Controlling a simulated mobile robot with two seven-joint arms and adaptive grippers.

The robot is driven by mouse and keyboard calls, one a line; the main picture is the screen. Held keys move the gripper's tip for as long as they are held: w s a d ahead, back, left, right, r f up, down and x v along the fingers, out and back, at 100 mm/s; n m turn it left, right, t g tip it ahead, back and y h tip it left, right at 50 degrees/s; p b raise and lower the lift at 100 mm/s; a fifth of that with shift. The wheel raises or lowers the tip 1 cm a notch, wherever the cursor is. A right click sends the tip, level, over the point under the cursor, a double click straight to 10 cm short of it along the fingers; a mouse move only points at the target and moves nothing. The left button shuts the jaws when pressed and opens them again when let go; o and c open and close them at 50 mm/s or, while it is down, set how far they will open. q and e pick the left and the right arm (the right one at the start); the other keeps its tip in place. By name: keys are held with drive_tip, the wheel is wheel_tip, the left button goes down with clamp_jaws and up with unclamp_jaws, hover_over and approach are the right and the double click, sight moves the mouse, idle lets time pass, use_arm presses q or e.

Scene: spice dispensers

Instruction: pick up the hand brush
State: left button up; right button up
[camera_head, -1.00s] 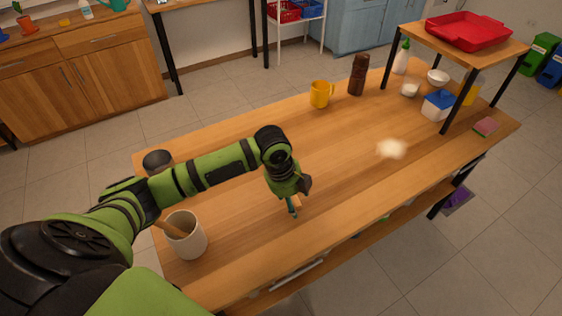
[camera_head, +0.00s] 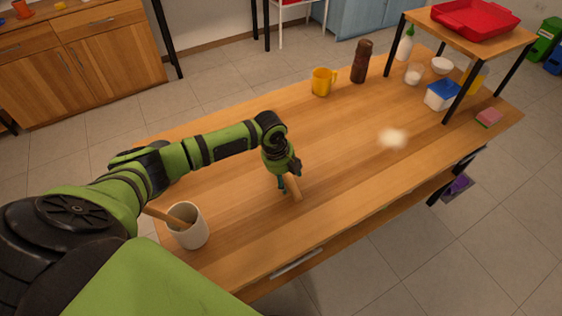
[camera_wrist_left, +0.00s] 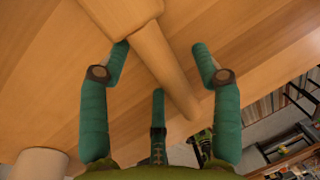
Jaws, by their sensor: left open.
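The hand brush (camera_head: 294,188) lies on the wooden table, and only its light wooden part shows beside my left gripper in the head view. In the left wrist view its round handle (camera_wrist_left: 168,70) runs diagonally between my fingers, with a wider wooden part at the top. My left gripper (camera_head: 286,188) is open over the brush. Its teal fingers (camera_wrist_left: 160,68) stand on both sides of the handle, with a third finger below; one fingertip is close to the wider part. I cannot tell whether they touch it. Bristles are not visible. My right gripper is not in view.
A white cup (camera_head: 189,236) with a wooden utensil stands near the left table end. A yellow mug (camera_head: 322,83) and a brown bottle (camera_head: 361,62) stand at the back. A pale pile (camera_head: 392,138) lies to the right. The table front is clear.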

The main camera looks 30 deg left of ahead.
sight(290, 176)
use_arm(q)
clamp_jaws()
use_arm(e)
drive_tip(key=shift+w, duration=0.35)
use_arm(q)
drive_tip(key=shift+r, duration=0.1)
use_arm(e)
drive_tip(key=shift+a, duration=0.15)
use_arm(q)
drive_tip(key=shift+r, duration=0.45)
drive_tip(key=r, duration=0.1)
drive_tip(key=r+b, duration=0.1)
drive_tip(key=d+r, duration=0.1)
drive_tip(key=shift+w+d+r+b, duration=0.1)
drive_tip(key=shift+w+r+b, duration=0.15)
drive_tip(key=shift+r+b, duration=0.1)
drive_tip(key=w+d+r+b, duration=0.2)
drive_tip(key=d+r, duration=0.4)
drive_tip(key=d, duration=0.3)
drive_tip(key=shift+w+d+r+b, duration=0.15)
drive_tip(key=shift+w+d+b, duration=0.25)
drive_tip(key=shift+w, duration=0.4)
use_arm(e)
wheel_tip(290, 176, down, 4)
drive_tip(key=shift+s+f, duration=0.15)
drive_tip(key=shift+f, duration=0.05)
